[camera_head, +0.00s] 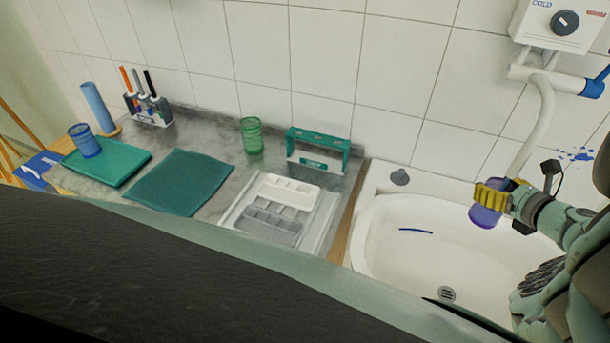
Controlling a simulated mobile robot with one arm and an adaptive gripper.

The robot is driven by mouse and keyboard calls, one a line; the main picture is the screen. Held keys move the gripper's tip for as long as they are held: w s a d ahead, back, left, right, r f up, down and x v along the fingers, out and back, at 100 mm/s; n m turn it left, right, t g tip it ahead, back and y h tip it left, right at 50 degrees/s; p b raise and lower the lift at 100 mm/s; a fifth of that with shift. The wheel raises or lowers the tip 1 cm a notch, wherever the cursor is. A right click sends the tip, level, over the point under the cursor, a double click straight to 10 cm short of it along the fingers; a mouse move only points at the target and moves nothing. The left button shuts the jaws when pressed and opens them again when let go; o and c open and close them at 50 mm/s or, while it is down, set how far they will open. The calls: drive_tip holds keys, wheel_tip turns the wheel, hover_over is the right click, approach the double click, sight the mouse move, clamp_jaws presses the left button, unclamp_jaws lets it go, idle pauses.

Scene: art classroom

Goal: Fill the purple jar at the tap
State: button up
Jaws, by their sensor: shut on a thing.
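The purple jar (484,216) is at the right, over the white sink basin (385,255). My gripper (490,193), with yellow fingers, is shut around the jar's upper part. The white tap spout (540,125) curves down from the wall unit, and its lower end is just above or behind the jar's mouth. The gripper hides that end and the jar's rim. I cannot tell whether water is running or is in the jar. A blue tap handle (594,86) is at the right edge. A control box (561,22) marked "COLD" has a dark knob.
On the grey counter left of the sink are a green glass (251,136), a teal rack (318,150), a palette tray (290,192), teal mats, a blue glass (83,140) and a brush holder (150,114). A grey stopper (400,177) sits on the sink's back ledge.

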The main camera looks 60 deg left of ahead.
drive_tip(key=shift+s+a+r+p, duration=0.2)
drive_tip(key=shift+s+p, duration=0.2)
drive_tip(key=shift+p, duration=0.15)
drive_tip(key=s+a+p, duration=0.1)
drive_tip(key=s+p, duration=0.3)
drive_tip(key=s, duration=0.2)
drive_tip(key=shift+s+a+f, duration=0.15)
drive_tip(key=shift+a+f, duration=0.05)
drive_tip(key=shift+a, duration=0.15)
drive_tip(key=shift+s, duration=0.1)
drive_tip(key=s+a+p, duration=0.1)
drive_tip(key=s+p, duration=0.2)
drive_tip(key=s, duration=0.3)
drive_tip(key=shift+s+a, duration=0.3)
drive_tip(key=shift+a, duration=0.1)
drive_tip(key=shift+w, duration=0.1)
idle(0.5)
